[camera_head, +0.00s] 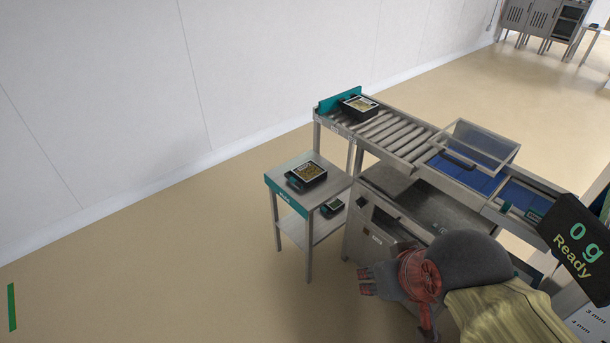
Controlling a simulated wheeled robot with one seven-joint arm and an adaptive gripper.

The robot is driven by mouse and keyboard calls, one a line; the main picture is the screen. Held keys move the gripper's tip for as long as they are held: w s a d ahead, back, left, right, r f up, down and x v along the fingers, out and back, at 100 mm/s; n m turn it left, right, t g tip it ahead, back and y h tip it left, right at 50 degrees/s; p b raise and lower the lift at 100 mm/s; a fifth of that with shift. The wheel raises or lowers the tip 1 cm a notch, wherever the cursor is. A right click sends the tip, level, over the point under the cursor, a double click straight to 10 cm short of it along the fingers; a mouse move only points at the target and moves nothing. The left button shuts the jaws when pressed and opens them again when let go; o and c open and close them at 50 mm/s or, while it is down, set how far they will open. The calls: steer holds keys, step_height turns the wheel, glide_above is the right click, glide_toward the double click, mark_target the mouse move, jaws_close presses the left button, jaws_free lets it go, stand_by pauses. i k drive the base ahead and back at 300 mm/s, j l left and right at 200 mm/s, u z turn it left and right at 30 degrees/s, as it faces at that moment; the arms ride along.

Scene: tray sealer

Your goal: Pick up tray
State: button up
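A black tray with a yellowish filling and a pale label or film on top (307,173) sits on the small side table. A second, similar black tray (359,107) sits at the far left end of the roller conveyor, by a teal end plate. My gripper (366,280), with reddish finger parts, is at the lower middle right, in front of the machine. It is apart from both trays, below and to the right of the side-table tray in the picture. Its finger gap is too small and dark to judge.
The steel side table (273,183) has a lower shelf with a small dark and teal item (333,206). The roller conveyor (398,133) leads to a clear-lidded sealer (480,146) with a blue belt. A display (578,240) reads "0 g Ready". Floor at left is clear.

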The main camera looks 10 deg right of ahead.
mark_target(308, 173)
steer(key=i+j, duration=0.55)
steer(key=i, duration=0.15)
steer(key=i+l, duration=0.25)
steer(key=i, duration=0.2)
steer(key=i+l, duration=0.3)
steer(key=i, duration=0.15)
steer(key=i+l+z, duration=0.1)
steer(key=i+l, duration=0.15)
steer(key=i, duration=0.2)
